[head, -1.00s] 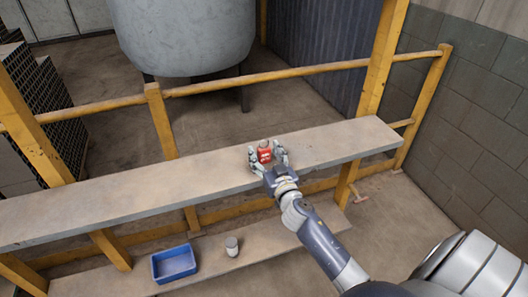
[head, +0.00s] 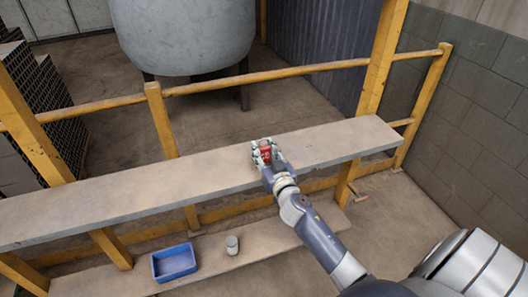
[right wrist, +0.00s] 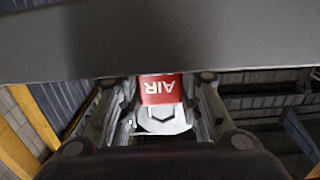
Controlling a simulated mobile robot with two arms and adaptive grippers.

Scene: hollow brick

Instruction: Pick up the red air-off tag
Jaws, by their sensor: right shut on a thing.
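The red air-off tag (head: 266,153) is at the upper shelf, right of its middle, in the head view. My right gripper (head: 264,150) is shut on it, with a finger on either side. In the right wrist view the red tag (right wrist: 161,88) shows the white letters "AIR", upside down, between the two fingers (right wrist: 165,105). A grey band covers the upper part of that view and hides the rest of the tag. I cannot tell whether the tag still touches the shelf. My left gripper is not in view.
The upper shelf (head: 130,196) is otherwise bare. On the lower shelf (head: 215,262) stand a blue bin (head: 174,262) and a small grey cup-like object (head: 232,245). Yellow posts and rails (head: 160,120) frame the shelf. A large grey tank (head: 185,38) stands behind.

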